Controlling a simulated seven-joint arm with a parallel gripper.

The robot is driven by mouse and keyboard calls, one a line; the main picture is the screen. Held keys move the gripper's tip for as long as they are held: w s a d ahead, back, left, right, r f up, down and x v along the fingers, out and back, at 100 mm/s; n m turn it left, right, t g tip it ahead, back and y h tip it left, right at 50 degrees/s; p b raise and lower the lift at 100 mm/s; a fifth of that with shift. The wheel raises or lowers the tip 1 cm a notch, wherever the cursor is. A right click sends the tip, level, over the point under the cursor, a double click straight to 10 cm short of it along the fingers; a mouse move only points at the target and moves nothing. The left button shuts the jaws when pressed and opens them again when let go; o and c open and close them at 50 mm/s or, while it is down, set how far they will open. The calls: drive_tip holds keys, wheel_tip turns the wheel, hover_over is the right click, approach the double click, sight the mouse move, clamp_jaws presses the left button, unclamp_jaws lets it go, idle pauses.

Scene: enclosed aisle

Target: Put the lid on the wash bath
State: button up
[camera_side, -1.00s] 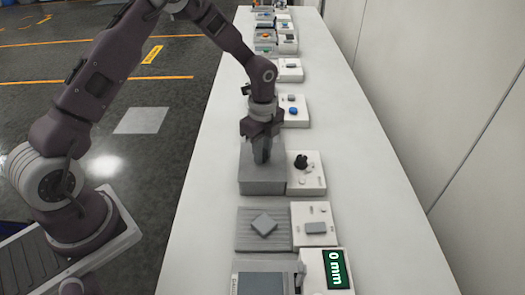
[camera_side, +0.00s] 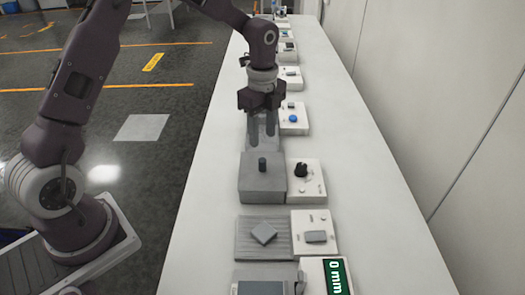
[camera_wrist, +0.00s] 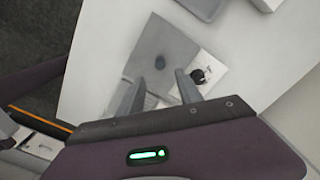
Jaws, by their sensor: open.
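The wash bath (camera_side: 262,190) is a grey box in the middle of the bench in the side view. Its lid (camera_side: 250,164) lies over the top, seemingly flat, with a dark round knob (camera_side: 262,165) standing upright at the centre. The inside of the bath is hidden. The wrist view shows the lid from above as a grey square (camera_wrist: 180,55) with the knob (camera_wrist: 160,62) on it. My gripper (camera_side: 262,130) is above and behind the bath, apart from the knob. Its two fingers are spread and nothing is between them (camera_wrist: 162,90).
A white control box with a black knob (camera_side: 305,182) stands right of the bath. In front are a ribbed grey plate (camera_side: 247,249) with a tilted square piece and a green "0 mm" display (camera_side: 336,276). More small units line the bench behind. The bench's left strip is clear.

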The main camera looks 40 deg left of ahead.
drive_tip(key=s+d+r+n+t+y, duration=0.1)
drive_tip(key=s+r+n+t, duration=0.1)
drive_tip(key=s+r+n, duration=0.8)
drive_tip(key=s+d+r+n+t, duration=0.1)
drive_tip(key=s+r+n, duration=0.2)
drive_tip(key=s, duration=0.6)
drive_tip(key=s+r+n+t+h, duration=0.1)
drive_tip(key=s+r+n+t, duration=0.1)
drive_tip(key=s+n, duration=0.3)
drive_tip(key=s+r, duration=0.1)
drive_tip(key=s, duration=0.3)
drive_tip(key=shift+s+d+r+t, duration=0.2)
drive_tip(key=shift+s+d+t, duration=0.1)
drive_tip(key=shift+d, duration=0.05)
